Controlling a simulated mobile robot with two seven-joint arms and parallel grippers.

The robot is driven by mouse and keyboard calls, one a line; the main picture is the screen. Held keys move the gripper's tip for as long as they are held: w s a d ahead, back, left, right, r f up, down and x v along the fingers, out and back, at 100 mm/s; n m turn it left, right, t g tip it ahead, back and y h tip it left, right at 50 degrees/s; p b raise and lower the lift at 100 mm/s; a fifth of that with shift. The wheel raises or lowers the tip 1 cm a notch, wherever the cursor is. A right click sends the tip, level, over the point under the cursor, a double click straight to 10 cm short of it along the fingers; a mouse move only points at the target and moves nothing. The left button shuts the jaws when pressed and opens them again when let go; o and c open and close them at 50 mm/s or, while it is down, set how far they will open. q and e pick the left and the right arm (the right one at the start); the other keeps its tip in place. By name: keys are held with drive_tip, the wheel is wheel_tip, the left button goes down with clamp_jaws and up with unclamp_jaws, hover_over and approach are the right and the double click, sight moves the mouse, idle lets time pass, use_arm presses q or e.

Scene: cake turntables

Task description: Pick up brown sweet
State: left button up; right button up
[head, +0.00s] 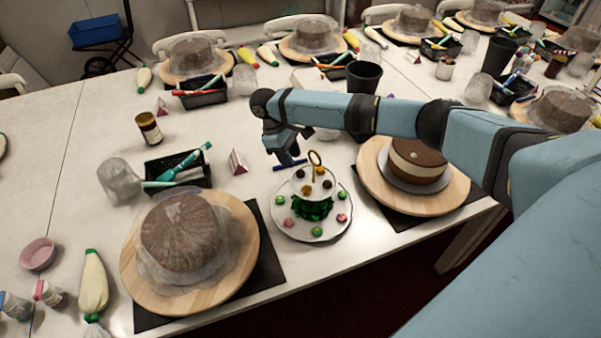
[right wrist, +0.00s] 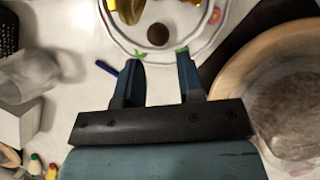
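A two-tier sweet stand (head: 312,208) with a gold ring handle stands near the table's front edge, between two cake turntables. Its upper plate carries small brown and yellow sweets; its lower plate carries pink and green ones. In the right wrist view, one round brown sweet (right wrist: 158,34) lies on a white plate, just ahead of the gap between my fingertips. My right gripper (right wrist: 156,62) is open and empty, with its two blue fingers apart. In the head view, my right gripper (head: 287,150) is above and behind the stand. My left gripper is not in view.
A wrapped brown cake (head: 182,232) on a wooden turntable stands left of the stand. A layered cake (head: 412,162) stands on another to the right. A blue pen (head: 290,163) lies behind the stand. A black tray (head: 178,172) and folded card (head: 237,162) are at left.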

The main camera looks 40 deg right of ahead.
sight(299, 171)
drive_tip(key=x, duration=0.5)
drive_tip(key=shift+s+d+r+p, duration=0.1)
drive_tip(key=shift+s+d+p, duration=0.1)
drive_tip(key=shift+p, duration=0.2)
drive_tip(key=shift+s+a+f, duration=0.1)
drive_tip(key=shift+s+f, duration=0.05)
drive_tip(key=shift+f, duration=0.1)
